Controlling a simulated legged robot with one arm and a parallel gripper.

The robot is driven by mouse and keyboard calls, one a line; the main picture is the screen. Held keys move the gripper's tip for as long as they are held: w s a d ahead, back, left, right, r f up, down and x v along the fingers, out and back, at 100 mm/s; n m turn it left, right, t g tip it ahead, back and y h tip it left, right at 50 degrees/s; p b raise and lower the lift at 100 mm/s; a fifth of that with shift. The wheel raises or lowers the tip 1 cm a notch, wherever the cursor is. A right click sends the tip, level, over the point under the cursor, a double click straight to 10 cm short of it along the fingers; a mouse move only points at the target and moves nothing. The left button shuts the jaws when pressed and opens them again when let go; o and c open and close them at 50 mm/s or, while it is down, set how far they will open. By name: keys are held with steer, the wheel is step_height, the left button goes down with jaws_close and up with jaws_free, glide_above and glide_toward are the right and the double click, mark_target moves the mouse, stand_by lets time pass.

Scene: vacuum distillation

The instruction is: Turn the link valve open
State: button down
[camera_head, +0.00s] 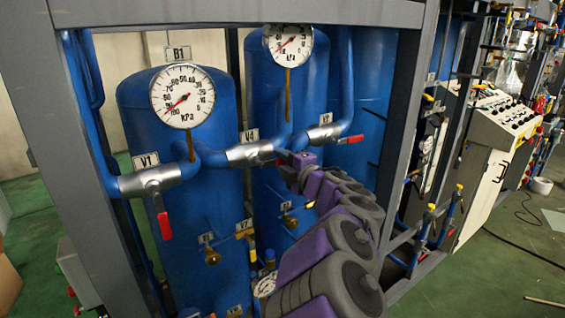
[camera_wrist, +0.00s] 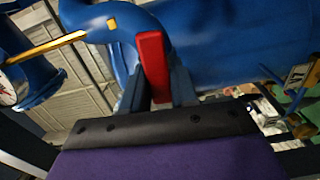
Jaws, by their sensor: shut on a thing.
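The link valve, which I take to be the middle silver valve (camera_head: 250,154) under the V4 tag, sits in the blue pipe between two tanks in the head view. Its red handle (camera_wrist: 152,62) stands between my gripper's fingers in the wrist view. My gripper (camera_head: 283,157) is shut on that handle, just right of the valve body; it also shows in the wrist view (camera_wrist: 156,88). The fingers hide part of the handle, and its exact angle is hard to tell in the head view.
The V1 valve (camera_head: 150,181) is at the left with its red handle (camera_head: 164,223) hanging down. Another silver valve (camera_head: 327,133) is at the right. Round gauges (camera_head: 182,97) stand above the pipe. A grey frame post (camera_head: 405,125) rises right of my arm.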

steer(key=shift+a+f, duration=0.15)
steer(key=shift+f, duration=0.05)
steer(key=c, duration=1.2)
jaws_free()
steer(key=shift+s, duration=0.15)
steer(key=shift+c, duration=0.2)
steer(key=shift+o, duration=0.7)
steer(key=shift+s+r, duration=0.25)
steer(key=shift+s, duration=0.05)
steer(key=shift+o, duration=0.7)
steer(key=shift+w+a+f, duration=0.1)
steer(key=shift+w+f, duration=0.05)
steer(key=shift+w, duration=0.15)
steer(key=shift+s+d, duration=0.4)
steer(key=p+v, duration=0.2)
steer(key=v, duration=1.4)
steer(key=shift+s+f, duration=0.1)
